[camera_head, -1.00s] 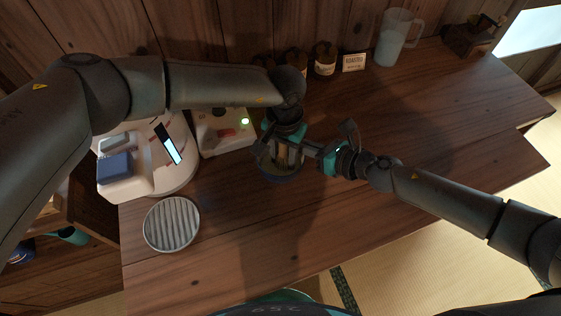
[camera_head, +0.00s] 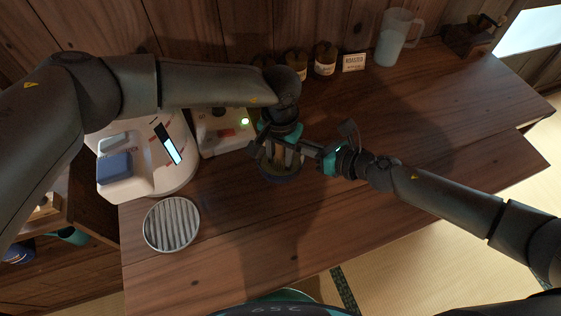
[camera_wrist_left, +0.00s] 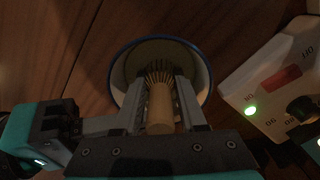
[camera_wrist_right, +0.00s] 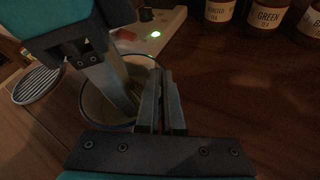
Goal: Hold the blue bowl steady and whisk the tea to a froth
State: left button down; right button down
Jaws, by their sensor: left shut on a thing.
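The blue bowl (camera_head: 282,180) stands on the wooden counter, partly covered by my grippers. Its blue rim and pale inside show in the left wrist view (camera_wrist_left: 203,75). My left gripper (camera_wrist_left: 160,100) is shut on the bamboo whisk (camera_wrist_left: 160,112), whose tines point down into the bowl. The tea surface is dim, and froth cannot be made out. My right gripper (camera_head: 312,150) is at the right side of the bowl. In the right wrist view its fingers (camera_wrist_right: 160,78) are close together at the bowl's wall (camera_wrist_right: 93,108), seemingly with the rim between them.
A white machine (camera_head: 150,160) and a box with a green light (camera_head: 222,130) stand left of the bowl. A round slatted tray (camera_head: 171,224) lies front left. Jars (camera_head: 325,60), a small sign (camera_head: 353,62) and a pitcher (camera_head: 394,40) stand behind. The counter's right is clear.

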pick_arm(q)
jog(key=shift+r, duration=3.2)
pick_arm(e)
jog(key=shift+s+d+f, duration=0.1)
jog(key=shift+s+f, duration=0.15)
jog(key=shift+f, duration=0.15)
pick_arm(q)
jog(key=shift+r, duration=2)
pick_arm(e)
jog(key=c, duration=1)
grip_release()
jog(key=shift+w, duration=0.1)
jog(key=shift+r, duration=0.15)
jog(key=shift+r, duration=0.1)
jog(key=v, duration=1.1)
jog(key=shift+s+d+r, duration=0.1)
jog(key=shift+s+d, duration=0.15)
jog(key=shift+d, duration=0.05)
